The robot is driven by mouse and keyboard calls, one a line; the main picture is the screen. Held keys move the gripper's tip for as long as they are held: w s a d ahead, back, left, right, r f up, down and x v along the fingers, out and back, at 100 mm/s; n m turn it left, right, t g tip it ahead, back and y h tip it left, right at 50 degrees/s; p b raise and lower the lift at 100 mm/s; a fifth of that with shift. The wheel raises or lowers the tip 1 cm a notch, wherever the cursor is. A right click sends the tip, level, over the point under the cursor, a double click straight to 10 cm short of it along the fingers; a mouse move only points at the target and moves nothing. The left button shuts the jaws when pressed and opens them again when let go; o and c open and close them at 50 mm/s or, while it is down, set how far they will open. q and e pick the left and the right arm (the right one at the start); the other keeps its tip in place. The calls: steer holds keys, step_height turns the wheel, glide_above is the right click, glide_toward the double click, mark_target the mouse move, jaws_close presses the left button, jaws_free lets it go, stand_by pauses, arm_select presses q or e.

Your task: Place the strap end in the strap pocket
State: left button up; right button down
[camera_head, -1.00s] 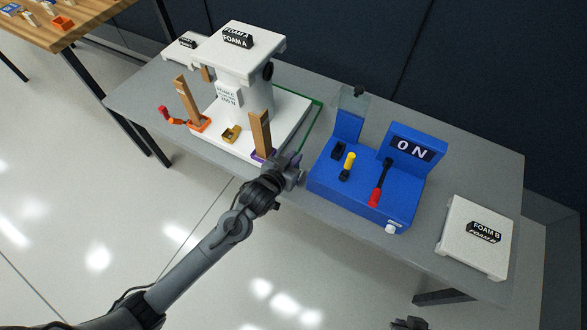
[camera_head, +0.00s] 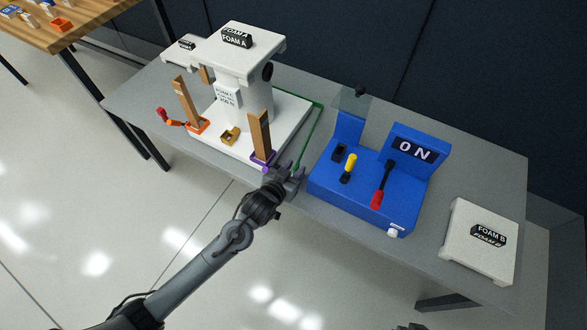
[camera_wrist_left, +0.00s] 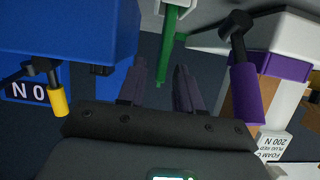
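A green strap-like strip (camera_head: 313,128) runs along the right side of the white base (camera_head: 285,112) towards my left gripper (camera_head: 297,172). In the left wrist view the strip's narrow end (camera_wrist_left: 172,50) lies between the two fingers of my left gripper (camera_wrist_left: 160,80). The fingers are apart, with gaps beside the strip. A purple handle (camera_wrist_left: 246,95) on a dark lever is to the right of the fingers there. I cannot tell which part is the strap pocket. A small dark part of my right gripper (camera_head: 410,327) shows at the bottom edge; its fingers are cut off.
The blue console (camera_head: 335,190), with yellow and red levers and a lit "0 N" display (camera_head: 414,149), stands close right of my left gripper. Upright tan slabs (camera_head: 189,103) stand on the white base. A FOAM B block (camera_head: 470,265) lies at the table's right end.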

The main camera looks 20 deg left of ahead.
arm_select(q)
steer(key=shift+r, duration=0.15)
steer(key=shift+s+r, duration=0.2)
steer(key=s+a+g+p, duration=0.1)
steer(key=s+g, duration=0.2)
steer(key=s, duration=0.7)
steer(key=s+a+r+g+y+p, duration=0.1)
steer(key=s+g, duration=0.2)
steer(key=s, duration=0.7)
steer(key=s+a+r+g+p, duration=0.1)
steer(key=s+a+g+p, duration=0.1)
steer(key=s, duration=0.8)
steer(key=shift+r+m+g, duration=0.2)
steer(key=shift+m+g, duration=0.1)
steer(key=shift+g, duration=0.6)
step_height(320, 180, up, 47)
steer(key=p, duration=4.7)
step_height(320, 180, down, 75)
steer(key=b, duration=7.5)
steer(key=shift+f, duration=0.2)
